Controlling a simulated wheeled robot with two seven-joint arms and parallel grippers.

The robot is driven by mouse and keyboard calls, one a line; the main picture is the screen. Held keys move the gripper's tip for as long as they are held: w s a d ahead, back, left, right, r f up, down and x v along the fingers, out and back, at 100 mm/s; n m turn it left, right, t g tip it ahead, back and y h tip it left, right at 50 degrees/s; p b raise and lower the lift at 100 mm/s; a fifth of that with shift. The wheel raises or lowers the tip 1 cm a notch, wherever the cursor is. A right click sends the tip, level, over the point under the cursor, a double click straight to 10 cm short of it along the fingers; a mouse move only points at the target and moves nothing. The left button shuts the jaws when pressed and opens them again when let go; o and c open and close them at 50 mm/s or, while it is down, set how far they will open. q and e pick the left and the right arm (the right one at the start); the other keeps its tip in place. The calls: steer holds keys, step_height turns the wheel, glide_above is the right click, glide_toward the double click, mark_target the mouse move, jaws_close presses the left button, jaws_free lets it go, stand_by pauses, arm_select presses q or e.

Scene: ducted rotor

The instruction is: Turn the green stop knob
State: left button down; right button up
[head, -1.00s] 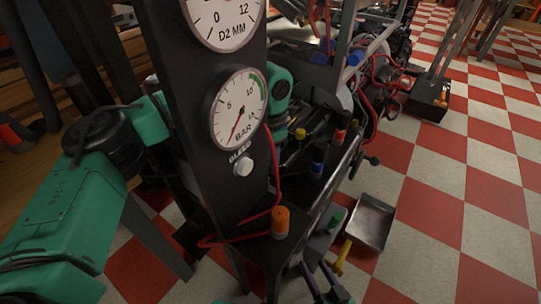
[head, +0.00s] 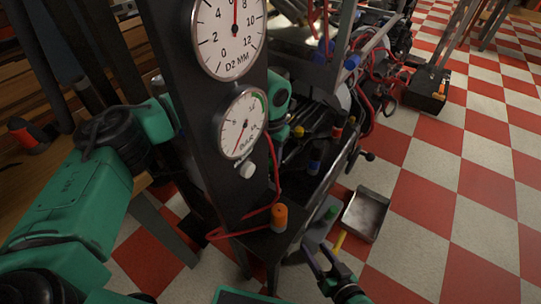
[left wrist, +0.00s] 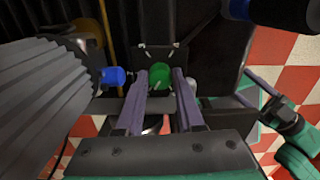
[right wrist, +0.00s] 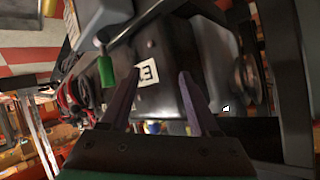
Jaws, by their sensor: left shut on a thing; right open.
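A round green knob (left wrist: 159,75) sits on a dark plate with small pale marks around it, in the left wrist view. My left gripper (left wrist: 161,84) has its two purple-grey fingers on either side of the knob, shut on it. In the head view the left arm passes behind the black gauge panel, and its fingers and the knob are hidden. My right gripper (head: 322,258) is open at the bottom of the head view. In the right wrist view its fingers are apart and empty, in front of a dark box with a white label (right wrist: 146,72).
The gauge panel (head: 205,110) stands upright at centre. An orange-capped post (head: 279,218) and red hose are below it. A green cylinder (right wrist: 105,68) is near the right gripper. A metal tray (head: 364,215) lies right on open checkered floor. A blue knob (left wrist: 115,76) is left of the green knob.

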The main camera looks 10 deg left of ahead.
mark_target(271, 161)
arm_select(q)
steer(key=shift+w+r, duration=0.1)
arm_select(e)
steer(key=shift+w, duration=0.1)
arm_select(q)
steer(key=c, duration=0.5)
jaws_free()
step_height(271, 161, up, 14)
steer(key=p, duration=0.3)
steer(key=shift+r+p, duration=0.25)
steer(key=shift+p, duration=0.15)
arm_select(e)
steer(key=s+d+r+g+h, duration=0.1)
steer(key=d+r+g+h, duration=0.2)
steer(key=d, duration=0.4)
steer(key=shift+n+g, duration=0.4)
steer(key=shift+g, duration=0.4)
